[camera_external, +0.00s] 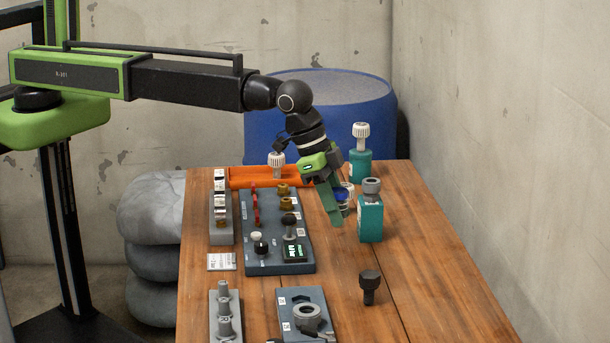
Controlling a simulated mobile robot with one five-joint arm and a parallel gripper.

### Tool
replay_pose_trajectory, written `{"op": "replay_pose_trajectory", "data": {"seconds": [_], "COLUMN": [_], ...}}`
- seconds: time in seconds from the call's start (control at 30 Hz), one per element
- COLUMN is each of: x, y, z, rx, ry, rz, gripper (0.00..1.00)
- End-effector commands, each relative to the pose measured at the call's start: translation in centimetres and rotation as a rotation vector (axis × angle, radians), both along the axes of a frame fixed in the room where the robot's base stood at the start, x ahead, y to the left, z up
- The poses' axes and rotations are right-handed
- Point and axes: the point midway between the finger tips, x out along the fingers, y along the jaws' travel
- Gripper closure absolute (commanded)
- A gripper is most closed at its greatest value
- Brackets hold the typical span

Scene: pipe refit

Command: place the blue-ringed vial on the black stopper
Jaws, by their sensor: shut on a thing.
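My gripper (337,213) points down above the middle of the table and is shut on the blue-ringed vial (344,194). Only a blue and whitish part of the vial shows beside the fingers; the rest is hidden. A black piece with a wide knurled head and a narrower lower part, which looks like the black stopper (369,284), stands upright on the wood nearer the front. My gripper is behind it and a little to its left, well apart from it.
A teal bottle with a grey top (370,220) stands close right of my gripper. Another teal bottle (360,165) is behind. A dark control panel (262,205) lies left. A plate with a grey ring (308,318) is at front. Bare wood (430,285) lies right.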

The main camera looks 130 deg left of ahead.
Motion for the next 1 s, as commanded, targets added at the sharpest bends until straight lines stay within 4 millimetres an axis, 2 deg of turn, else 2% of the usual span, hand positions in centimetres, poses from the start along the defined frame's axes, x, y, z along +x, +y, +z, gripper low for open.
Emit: {"op": "replay_pose_trajectory", "data": {"seconds": [0.03, 0.1, 0.2, 0.3, 0.4, 0.53, 0.8, 1.0], "x": [1.0, 1.7, 2.4, 2.6, 2.6, 3.2, 5.6, 6.5], "y": [-2.3, -4.8, -7.2, -8.3, -8.4, -7.1, -0.4, 2.4], "z": [0.5, 0.7, 0.8, 0.8, 0.8, -0.5, -5.0, -6.3], "rx": [0.0, 0.001, 0.0, 0.001, 0.001, 0.0, 0.0, 0.0], "ry": [0.0, -0.001, -0.001, -0.001, -0.001, -0.001, -0.001, -0.001], "rz": [-0.028, -0.058, -0.087, -0.098, -0.1, -0.097, -0.096, -0.099], "gripper": [1.0, 1.0, 1.0, 1.0, 1.0, 1.0, 1.0, 1.0]}}
